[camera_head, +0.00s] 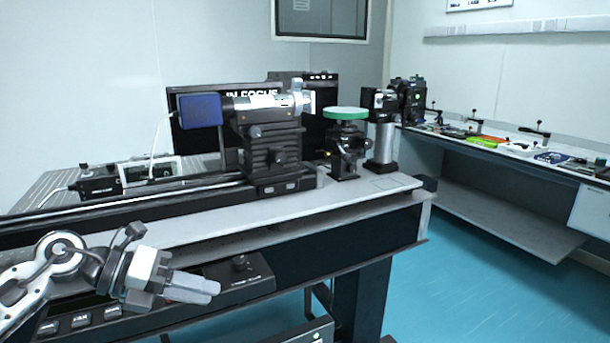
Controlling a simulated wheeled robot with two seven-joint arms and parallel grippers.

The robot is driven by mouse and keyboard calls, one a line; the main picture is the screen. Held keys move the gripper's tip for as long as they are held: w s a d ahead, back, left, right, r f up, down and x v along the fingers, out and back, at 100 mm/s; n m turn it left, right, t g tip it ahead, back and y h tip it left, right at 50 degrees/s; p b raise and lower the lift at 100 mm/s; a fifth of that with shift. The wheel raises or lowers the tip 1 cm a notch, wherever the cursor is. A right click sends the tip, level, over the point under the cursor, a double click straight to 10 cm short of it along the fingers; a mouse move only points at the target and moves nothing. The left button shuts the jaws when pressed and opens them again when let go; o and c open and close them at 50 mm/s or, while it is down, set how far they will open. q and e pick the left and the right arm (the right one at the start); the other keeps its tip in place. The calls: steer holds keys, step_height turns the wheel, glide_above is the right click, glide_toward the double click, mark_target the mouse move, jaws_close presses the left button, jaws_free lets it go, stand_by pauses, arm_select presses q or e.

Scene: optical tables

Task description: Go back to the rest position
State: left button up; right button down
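My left gripper (214,293) is at the lower left of the head view, in front of the near edge of the optical table (384,184). Its two light grey fingers lie side by side with no clear gap, and nothing shows between them. It points to the right and is apart from the instruments on the table. My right gripper is not in the head view.
On the table stand a black stage (270,150) with a blue-ended camera (199,111), a green round platform (346,113) and a black optic mount (383,143). A monitor is behind. A side bench (487,152) holds small tools. Blue floor (470,290) is clear at right.

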arm_select(q)
steer(key=s+d+n+t+h, duration=0.35)
steer(key=d+n+h, duration=0.25)
steer(key=d, duration=0.2)
steer(key=s+a+f+n+t+y, duration=0.1)
steer(key=s+a+f+n+y, duration=0.1)
steer(key=s+f+n+y, duration=0.5)
steer(key=s+a+f+n+t+y, duration=0.1)
steer(key=s+f+n+y, duration=0.6)
steer(key=f+n, duration=1)
steer(key=s+n+t, duration=0.1)
steer(key=n, duration=0.5)
steer(key=shift+a, duration=0.4)
